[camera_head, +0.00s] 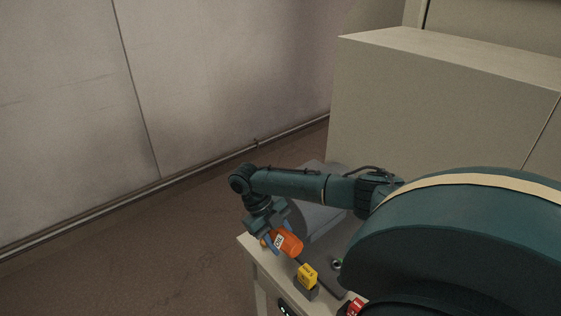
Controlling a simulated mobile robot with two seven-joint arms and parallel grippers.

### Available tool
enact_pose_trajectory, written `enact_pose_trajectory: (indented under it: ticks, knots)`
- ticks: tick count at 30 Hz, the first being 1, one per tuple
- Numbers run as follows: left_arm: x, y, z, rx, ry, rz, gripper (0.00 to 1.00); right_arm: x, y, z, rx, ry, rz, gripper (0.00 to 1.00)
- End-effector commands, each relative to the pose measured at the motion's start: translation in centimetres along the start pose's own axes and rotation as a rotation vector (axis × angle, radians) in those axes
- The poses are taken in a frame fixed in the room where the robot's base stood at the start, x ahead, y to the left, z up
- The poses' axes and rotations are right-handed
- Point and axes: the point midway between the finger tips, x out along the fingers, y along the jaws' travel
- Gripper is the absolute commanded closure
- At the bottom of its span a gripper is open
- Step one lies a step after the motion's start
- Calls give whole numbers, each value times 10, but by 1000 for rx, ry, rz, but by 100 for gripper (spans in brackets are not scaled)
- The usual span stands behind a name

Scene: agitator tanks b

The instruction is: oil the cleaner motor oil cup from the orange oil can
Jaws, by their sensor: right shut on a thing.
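The orange oil can (289,243), with a white label, is tilted in the camera_head view, low and near the middle. My right gripper (277,234) is shut on it, with its blue fingers at the can's sides. The can is above or close over the left end of a pale stand; the exact gap cannot be told. A grey rounded body (322,222), perhaps the cleaner motor, lies behind the can. A small round metal fitting (337,263) sits on a dark plate to the right; I cannot tell whether it is the oil cup. My left gripper is not in view.
A yellow block (307,272) stands on the pale stand (262,277) just in front of the can. A red item (355,306) is at the bottom edge. A large beige cabinet (430,95) fills the back right. The brown floor on the left is clear.

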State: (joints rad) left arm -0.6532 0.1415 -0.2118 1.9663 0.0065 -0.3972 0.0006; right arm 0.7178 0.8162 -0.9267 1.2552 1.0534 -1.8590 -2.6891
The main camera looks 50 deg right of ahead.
Motion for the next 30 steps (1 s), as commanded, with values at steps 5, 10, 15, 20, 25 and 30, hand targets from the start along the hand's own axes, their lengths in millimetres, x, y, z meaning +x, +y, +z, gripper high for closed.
enact_pose_trajectory:
  ticks: [5,10,15,20,25,30]
  knots:
    - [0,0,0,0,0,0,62,-17,-5,-7,1,-3,0,91]
    - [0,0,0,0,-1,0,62,-32,-8,-15,0,-2,0,91]
    - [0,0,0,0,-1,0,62,-47,-12,-22,0,-3,0,91]
    - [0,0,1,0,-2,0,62,-56,-14,-26,0,-1,0,91]
    - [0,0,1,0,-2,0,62,-58,-14,-27,0,0,0,91]
    - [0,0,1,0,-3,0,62,-57,-14,-27,1,-6,0,91]
